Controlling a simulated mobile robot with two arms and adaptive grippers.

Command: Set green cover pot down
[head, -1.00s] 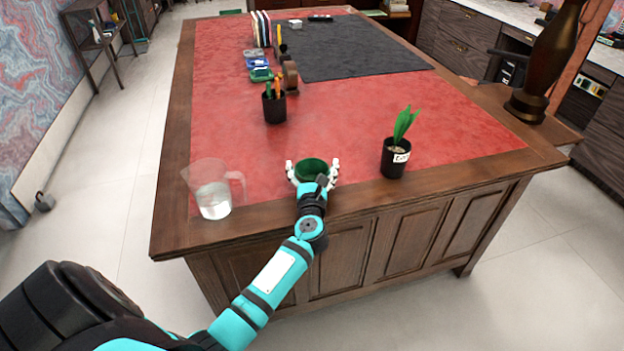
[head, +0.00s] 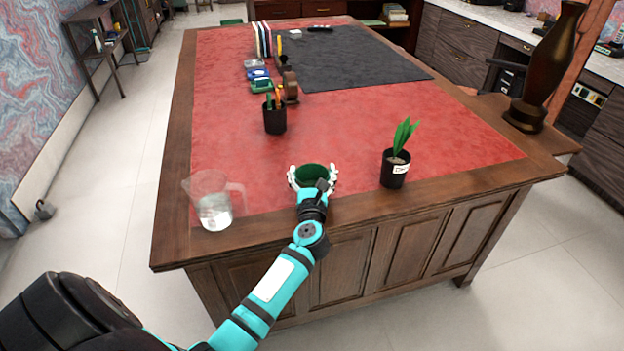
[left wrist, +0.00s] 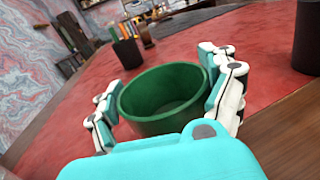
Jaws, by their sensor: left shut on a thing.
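The green cover pot (head: 313,174) is an empty, round, open-topped pot at the near edge of the red leather desk top. My left gripper (head: 313,178) is shut on it, with white fingers on both sides. In the left wrist view the green cover pot (left wrist: 165,97) is upright between the fingers of my left gripper (left wrist: 168,98). Its lower part is partly hidden by my gripper, and I cannot tell whether its base touches the desk. My right gripper is not in view.
A glass jug of water (head: 212,205) stands left of the pot. A black pot with a green plant (head: 396,165) stands to the right. A black pen cup (head: 274,118) is farther back. The red leather (head: 340,130) behind the green pot is clear.

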